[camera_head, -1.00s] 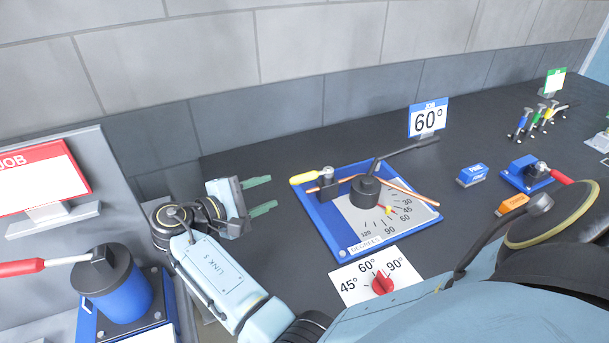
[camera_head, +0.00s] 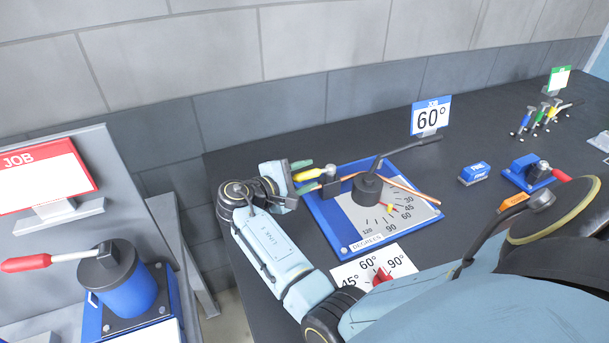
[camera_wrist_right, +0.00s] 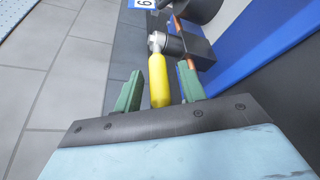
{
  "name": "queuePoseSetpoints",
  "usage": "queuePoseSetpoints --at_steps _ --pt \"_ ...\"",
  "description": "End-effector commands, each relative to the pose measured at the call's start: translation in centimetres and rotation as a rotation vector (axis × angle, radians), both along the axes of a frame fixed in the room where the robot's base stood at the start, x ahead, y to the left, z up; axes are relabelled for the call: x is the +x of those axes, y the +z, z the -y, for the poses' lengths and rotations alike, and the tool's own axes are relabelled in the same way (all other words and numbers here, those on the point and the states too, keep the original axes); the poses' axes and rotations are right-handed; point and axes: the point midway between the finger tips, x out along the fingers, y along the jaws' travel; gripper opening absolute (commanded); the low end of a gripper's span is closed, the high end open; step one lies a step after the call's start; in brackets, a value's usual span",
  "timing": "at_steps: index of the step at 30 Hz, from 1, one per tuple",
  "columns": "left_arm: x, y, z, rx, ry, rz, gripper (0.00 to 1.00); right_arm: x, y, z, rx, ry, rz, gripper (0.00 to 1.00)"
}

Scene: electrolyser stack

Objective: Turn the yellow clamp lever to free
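The yellow clamp lever (camera_head: 308,174) sticks out to the left from a pivot on a dark clamp block (camera_head: 330,186), at the left end of the blue bender board (camera_head: 327,230). My right gripper (camera_head: 312,175) is open at the lever, with green fingers. In the right wrist view, the lever (camera_wrist_right: 158,82) lies between the two fingertips (camera_wrist_right: 160,78), with a gap on each side. A copper tube (camera_head: 410,188) runs from the clamp past the round black former (camera_head: 367,187). My left gripper is not in view.
A long dark handle (camera_head: 405,146) rises from the former beside the 60° job sign (camera_head: 430,116). A card with a red knob (camera_head: 382,277) lies in front. A blue cylinder with a red handle (camera_head: 125,280) stands at left. Blue and orange blocks lie right.

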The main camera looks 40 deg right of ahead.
Motion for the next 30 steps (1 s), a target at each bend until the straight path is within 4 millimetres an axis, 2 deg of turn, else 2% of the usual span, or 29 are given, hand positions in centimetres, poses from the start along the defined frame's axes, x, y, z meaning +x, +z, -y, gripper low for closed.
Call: queuePoseSetpoints --at_steps 2,9,20,30 --pt "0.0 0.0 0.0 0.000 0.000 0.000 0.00 0.0 0.0 0.0 0.000 0.000 0.000 0.31" --pt "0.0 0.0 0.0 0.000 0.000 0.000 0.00 0.0 0.0 0.0 0.000 0.000 0.000 0.00" --pt "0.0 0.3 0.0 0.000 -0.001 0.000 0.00 0.0 0.1 -0.1 0.001 0.013 -0.001 0.00" --pt "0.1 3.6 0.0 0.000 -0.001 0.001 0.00 0.4 0.4 -1.2 -0.002 0.191 -0.004 0.00"
